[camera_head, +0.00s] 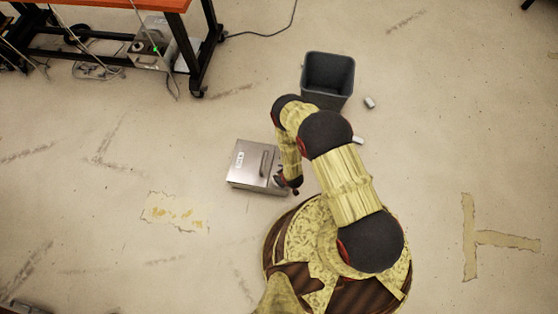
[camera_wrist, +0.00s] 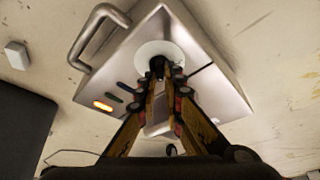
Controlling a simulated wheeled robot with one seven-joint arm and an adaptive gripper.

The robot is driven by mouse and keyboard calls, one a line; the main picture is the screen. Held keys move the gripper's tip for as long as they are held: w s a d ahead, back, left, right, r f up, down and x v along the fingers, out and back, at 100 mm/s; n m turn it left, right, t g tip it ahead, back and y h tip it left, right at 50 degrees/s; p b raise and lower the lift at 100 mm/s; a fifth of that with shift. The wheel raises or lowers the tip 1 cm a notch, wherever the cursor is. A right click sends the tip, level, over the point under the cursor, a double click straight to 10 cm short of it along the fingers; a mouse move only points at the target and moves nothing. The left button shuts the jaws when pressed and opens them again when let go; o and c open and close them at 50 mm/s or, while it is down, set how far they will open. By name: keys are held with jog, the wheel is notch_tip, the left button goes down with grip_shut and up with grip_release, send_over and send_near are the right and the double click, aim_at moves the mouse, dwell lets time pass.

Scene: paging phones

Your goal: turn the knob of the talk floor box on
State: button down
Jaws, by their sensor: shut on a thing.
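The talk floor box (camera_head: 247,168) is a metal box with a handle and a small white label, standing on the floor left of my base. In the wrist view its face shows a white round plate (camera_wrist: 180,48) with a small dark knob (camera_wrist: 157,65) at its middle. My gripper (camera_wrist: 167,76) is shut on the knob, its fingers hiding most of it. Beside the plate is a row of indicator lights; the orange one (camera_wrist: 103,106) is lit and the others look dark. In the head view my gripper (camera_head: 291,187) is at the box's right edge.
A dark grey bin (camera_head: 327,77) stands behind the box, with small white blocks (camera_head: 370,103) on the floor near it. An orange-topped bench (camera_head: 120,4) with black legs and cables is at upper left. The floor left of the box is clear.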

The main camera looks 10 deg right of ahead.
jog(key=shift+w+a+m, duration=0.1)
jog(key=shift+w+m, duration=0.05)
jog(key=shift+m, duration=0.35)
jog(key=c, duration=1.9)
grip_release()
jog(key=v, duration=1.2)
jog(key=shift+a, duration=0.1)
